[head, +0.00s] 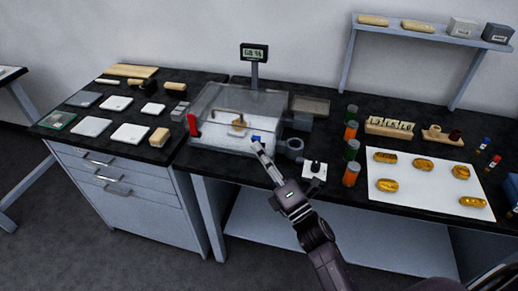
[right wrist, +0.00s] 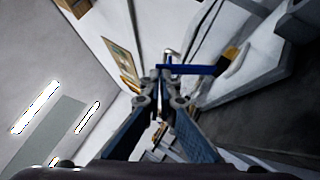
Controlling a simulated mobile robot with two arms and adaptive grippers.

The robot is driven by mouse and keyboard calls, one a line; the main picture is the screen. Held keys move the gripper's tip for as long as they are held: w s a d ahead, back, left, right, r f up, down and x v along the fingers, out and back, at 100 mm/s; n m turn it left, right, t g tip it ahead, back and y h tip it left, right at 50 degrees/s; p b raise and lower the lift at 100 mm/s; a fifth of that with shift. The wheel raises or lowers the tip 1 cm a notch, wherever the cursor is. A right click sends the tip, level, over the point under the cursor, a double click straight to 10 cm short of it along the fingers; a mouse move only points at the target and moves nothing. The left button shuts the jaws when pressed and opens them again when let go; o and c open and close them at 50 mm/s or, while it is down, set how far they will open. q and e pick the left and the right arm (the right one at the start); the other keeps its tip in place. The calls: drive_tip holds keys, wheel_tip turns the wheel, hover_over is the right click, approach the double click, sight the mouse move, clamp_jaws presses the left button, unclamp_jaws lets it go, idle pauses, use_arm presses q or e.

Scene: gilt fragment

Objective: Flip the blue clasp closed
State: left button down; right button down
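The blue clasp (head: 256,139) is at the front right of a clear-walled case (head: 222,143). In the right wrist view it is a blue bar (right wrist: 190,70) lying crosswise just beyond the fingertips. My right gripper (head: 259,147) reaches up to the clasp from the front. Its fingertips (right wrist: 163,84) are drawn together, with nothing clearly seen between them. Whether they touch the clasp I cannot tell. A gold fragment (head: 239,124) is inside the case. A red clasp (head: 193,125) is at the case's left side. My left gripper is not in view.
A display on a post (head: 254,53) stands behind the case. A small white block with a black knob (head: 314,170) and orange and green jars (head: 351,173) stand to the right. A white sheet (head: 428,184) holds several gold pieces.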

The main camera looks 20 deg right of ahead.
drive_tip(key=w+r+m+g+p, duration=0.1)
drive_tip(key=p, duration=0.3)
drive_tip(key=w+d+r+m+g+h+p, duration=0.1)
drive_tip(key=m+p, duration=0.1)
drive_tip(key=p, duration=0.2)
drive_tip(key=shift+w+d+r+m+h, duration=0.1)
drive_tip(key=shift+w+d+m+h, duration=0.1)
drive_tip(key=shift+m+h, duration=0.1)
drive_tip(key=shift+s, duration=0.1)
